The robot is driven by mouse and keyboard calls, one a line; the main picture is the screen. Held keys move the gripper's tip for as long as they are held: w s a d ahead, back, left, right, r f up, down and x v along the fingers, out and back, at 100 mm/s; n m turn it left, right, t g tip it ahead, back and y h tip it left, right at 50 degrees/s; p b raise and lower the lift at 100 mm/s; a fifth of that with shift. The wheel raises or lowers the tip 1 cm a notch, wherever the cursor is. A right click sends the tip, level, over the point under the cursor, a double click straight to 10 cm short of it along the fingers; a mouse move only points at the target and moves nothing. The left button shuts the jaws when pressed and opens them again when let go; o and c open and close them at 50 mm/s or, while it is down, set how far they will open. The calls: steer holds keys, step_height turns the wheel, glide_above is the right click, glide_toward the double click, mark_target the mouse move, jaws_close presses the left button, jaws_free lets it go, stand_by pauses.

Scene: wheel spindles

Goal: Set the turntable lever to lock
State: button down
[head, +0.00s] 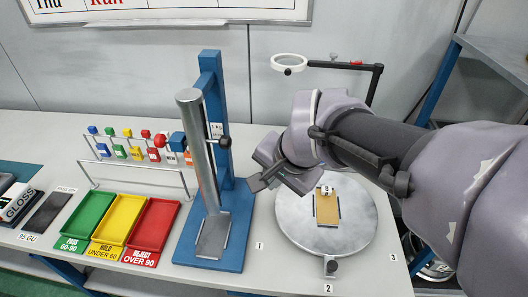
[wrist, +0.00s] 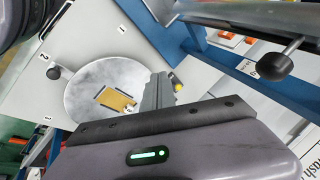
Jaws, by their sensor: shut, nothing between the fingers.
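The round grey turntable (head: 290,222) stands at the right of the bench with a tan rectangular plate (head: 327,208) on it. A dark round knob (head: 331,267) sits at its front edge by the label 2; I cannot tell whether this is the lever or how it is set. The knob also shows in the wrist view (wrist: 54,72), left of the turntable (wrist: 85,78). My gripper (head: 256,186) is shut and empty, above the bench between the blue stand and the turntable. Its fingers (wrist: 158,90) cover the turntable's right edge in the wrist view. A small yellow spot (wrist: 178,86) shows beside them, unclear.
A blue stand (head: 238,200) with a steel column (head: 198,145) and black knob (head: 224,143) is close left of my gripper. Green, yellow and red trays (head: 152,222) lie farther left. A magnifier (head: 289,62) stands behind. Bare bench lies in front of the turntable.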

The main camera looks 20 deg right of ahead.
steer(key=w+d+f+m+h, duration=0.1)
steer(key=w+d+f+m, duration=0.5)
steer(key=w, duration=0.4)
steer(key=shift+d+f+g, duration=0.3)
steer(key=shift+d+f, duration=0.1)
steer(key=shift+d, duration=0.35)
steer(key=b+x, duration=0.4)
steer(key=x, duration=0.5)
steer(key=shift+s+f, duration=0.1)
steer(key=shift+f, duration=0.15)
steer(key=w+b, duration=0.1)
steer(key=w, duration=0.2)
steer(key=shift+w+f, duration=0.1)
steer(key=shift+w, duration=0.7)
